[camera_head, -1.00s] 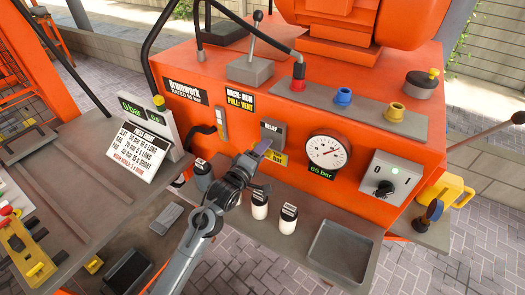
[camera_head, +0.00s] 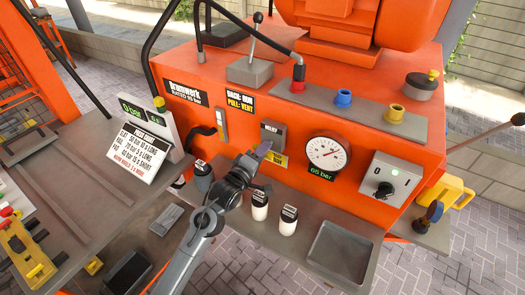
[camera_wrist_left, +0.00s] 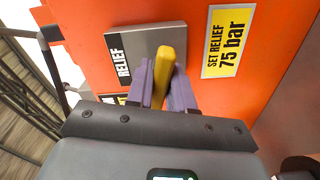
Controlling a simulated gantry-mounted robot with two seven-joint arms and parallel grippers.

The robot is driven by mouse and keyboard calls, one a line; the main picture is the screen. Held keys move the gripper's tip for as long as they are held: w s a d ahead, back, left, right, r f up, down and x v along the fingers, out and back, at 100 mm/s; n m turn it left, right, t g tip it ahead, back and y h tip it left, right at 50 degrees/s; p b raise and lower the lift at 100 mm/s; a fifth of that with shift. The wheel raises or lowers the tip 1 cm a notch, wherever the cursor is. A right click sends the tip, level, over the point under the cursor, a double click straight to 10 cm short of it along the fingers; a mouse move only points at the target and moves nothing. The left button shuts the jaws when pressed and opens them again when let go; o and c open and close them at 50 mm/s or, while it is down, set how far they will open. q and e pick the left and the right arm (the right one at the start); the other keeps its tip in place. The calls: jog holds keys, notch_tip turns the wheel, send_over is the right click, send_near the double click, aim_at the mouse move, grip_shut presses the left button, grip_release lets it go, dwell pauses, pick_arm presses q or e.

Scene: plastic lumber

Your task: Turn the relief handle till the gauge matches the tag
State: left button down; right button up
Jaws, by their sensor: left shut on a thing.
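The relief handle (camera_wrist_left: 164,68) is a yellow bar on a grey plate labelled RELIEF (camera_wrist_left: 118,58); the plate also shows in the head view (camera_head: 273,133). My left gripper (camera_wrist_left: 163,82) is shut on the handle, with a purple finger on each side; in the head view it (camera_head: 262,150) hides most of the handle. The yellow tag (camera_wrist_left: 228,42) reads SET RELIEF 75 bar; in the head view it is partly hidden behind the gripper. The round white gauge (camera_head: 327,152) has a green readout (camera_head: 321,173) that seems to read 65 bar. My right gripper is not in view.
A shelf below the panel holds several small bottles (camera_head: 259,206) and a grey tray (camera_head: 339,253). A switch box (camera_head: 391,178) with a black knob is right of the gauge. A display and white card (camera_head: 142,143) stand at left.

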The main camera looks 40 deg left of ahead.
pick_arm(q)
jog(key=m+p, duration=0.4)
jog(key=p, duration=0.1)
jog(key=shift+r+m, duration=0.2)
jog(key=shift+m, duration=0.2)
jog(key=m+p, duration=0.2)
jog(key=shift+m, duration=0.4)
jog(key=m+p, duration=0.3)
jog(key=shift+m, duration=0.3)
jog(key=m+p, duration=0.2)
jog(key=m, duration=0.2)
jog(key=shift+f, duration=0.2)
jog(key=shift+f+m, duration=0.1)
jog(key=shift+m, duration=0.2)
jog(key=c, duration=1.1)
grip_release()
jog(key=shift+s, duration=0.1)
